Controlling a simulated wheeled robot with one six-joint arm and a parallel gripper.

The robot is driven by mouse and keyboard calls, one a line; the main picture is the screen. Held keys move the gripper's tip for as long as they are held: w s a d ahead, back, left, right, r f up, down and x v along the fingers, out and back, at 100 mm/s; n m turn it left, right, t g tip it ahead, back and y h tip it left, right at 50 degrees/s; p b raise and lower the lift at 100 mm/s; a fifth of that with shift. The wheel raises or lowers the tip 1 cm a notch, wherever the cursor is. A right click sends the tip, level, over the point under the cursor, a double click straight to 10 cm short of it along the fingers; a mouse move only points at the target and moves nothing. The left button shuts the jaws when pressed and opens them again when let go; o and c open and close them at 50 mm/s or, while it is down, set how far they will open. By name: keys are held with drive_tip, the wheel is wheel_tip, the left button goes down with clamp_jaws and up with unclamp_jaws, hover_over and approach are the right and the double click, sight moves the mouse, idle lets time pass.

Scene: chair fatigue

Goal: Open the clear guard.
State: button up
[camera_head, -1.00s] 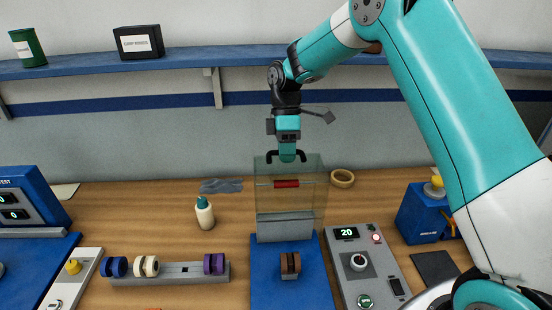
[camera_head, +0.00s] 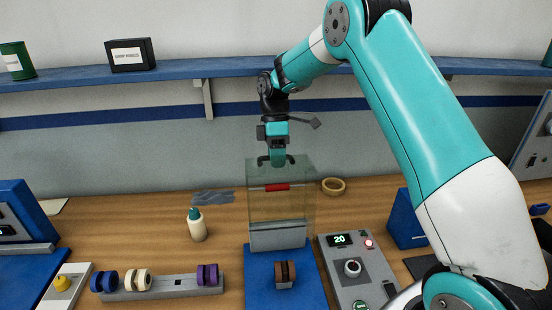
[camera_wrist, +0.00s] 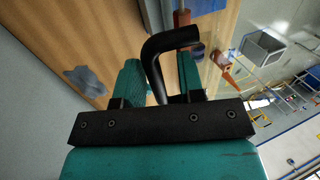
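The clear guard (camera_head: 295,205) is a transparent upright panel with a red strip, standing behind the blue pad above a grey block in the head view. A black bent handle (camera_head: 291,160) is at its top edge. My gripper (camera_head: 278,162) is at the middle of this handle, pointing down. In the wrist view the handle (camera_wrist: 157,65) passes between my two teal fingers (camera_wrist: 160,75), which stand apart on either side of it. A narrow gap seems to show beside the right finger. I cannot tell whether the fingers press on the handle.
A grey control box (camera_head: 360,270) with a knob and a display reading 20 stands right of the pad. A tape roll (camera_head: 333,187) lies to the guard's right, a bottle (camera_head: 197,225) to its left. A shelf (camera_head: 180,70) runs behind my arm. A spool rail (camera_head: 165,288) is at front left.

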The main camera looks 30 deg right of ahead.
drive_tip(key=shift+r, duration=0.5)
wheel_tip(320, 180, up, 19)
drive_tip(key=p, duration=1)
drive_tip(key=shift+p, duration=0.35)
drive_tip(key=s+a+f+m+t+y+b, duration=0.1)
drive_tip(key=s+a+f+m+b, duration=0.1)
drive_tip(key=s+a+f+b, duration=0.4)
drive_tip(key=s+a+f+m+t+y+b, duration=0.1)
drive_tip(key=s+a+f+m+b, duration=0.1)
drive_tip(key=s+a+b, duration=0.7)
drive_tip(key=s+f+m+b, duration=0.1)
drive_tip(key=s+f+b, duration=0.1)
drive_tip(key=s+f, duration=0.3)
drive_tip(key=s+f+m+t+b, duration=0.1)
drive_tip(key=s+f, duration=0.3)
drive_tip(key=s, duration=0.7)
drive_tip(key=shift+s+a+f+m+t+y+b, duration=0.2)
drive_tip(key=shift+a+f+m+t+y+b, duration=0.15)
drive_tip(key=shift+b, duration=0.45)
